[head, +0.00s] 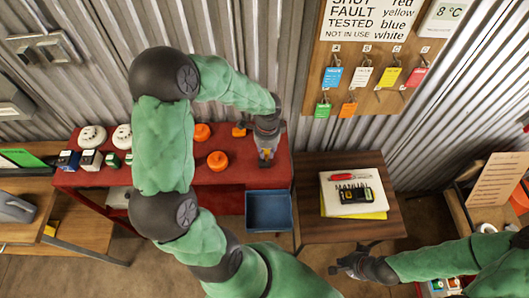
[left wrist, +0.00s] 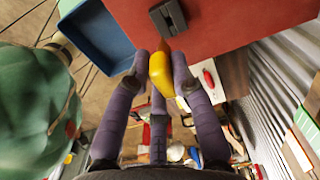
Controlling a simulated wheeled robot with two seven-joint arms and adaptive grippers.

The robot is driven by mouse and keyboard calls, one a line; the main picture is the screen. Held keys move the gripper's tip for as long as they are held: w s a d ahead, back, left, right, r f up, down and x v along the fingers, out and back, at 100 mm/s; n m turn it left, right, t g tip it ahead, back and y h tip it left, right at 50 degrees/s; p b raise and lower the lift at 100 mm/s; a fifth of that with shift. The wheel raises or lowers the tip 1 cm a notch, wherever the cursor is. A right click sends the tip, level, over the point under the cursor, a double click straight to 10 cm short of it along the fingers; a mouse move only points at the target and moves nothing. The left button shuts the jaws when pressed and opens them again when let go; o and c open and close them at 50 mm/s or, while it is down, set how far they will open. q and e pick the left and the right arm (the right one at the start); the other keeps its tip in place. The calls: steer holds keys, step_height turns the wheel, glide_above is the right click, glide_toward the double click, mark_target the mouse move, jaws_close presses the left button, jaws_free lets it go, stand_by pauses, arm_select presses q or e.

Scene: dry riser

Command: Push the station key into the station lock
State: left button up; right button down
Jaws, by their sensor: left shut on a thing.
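My left gripper (head: 266,158) is over the right part of the red bench (head: 228,176). In the left wrist view its fingers (left wrist: 160,70) are shut on the station key, whose yellow handle (left wrist: 160,76) shows between them. A dark grey slotted block (left wrist: 168,17), seemingly the station lock, sits on the red surface just ahead of the key. The key's tip points toward the block; whether it touches or enters the slot I cannot tell. In the head view the gripper hides the key and lock. My right gripper (head: 338,268) is low, right of centre, apart from these things.
A blue bin (head: 269,211) is at the bench's front edge. Orange knob-like things (head: 217,160) and white round detectors (head: 92,136) are on the bench. A wooden table (head: 310,225) with papers stands to the right. A tag board (head: 372,60) hangs on the corrugated wall.

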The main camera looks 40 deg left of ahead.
arm_select(q)
steer(key=s+d+r, duration=0.4)
steer(key=d+r, duration=0.4)
steer(key=d, duration=0.3)
steer(key=shift+d, duration=0.4)
steer(key=shift+s+r, duration=0.1)
stand_by(0.3)
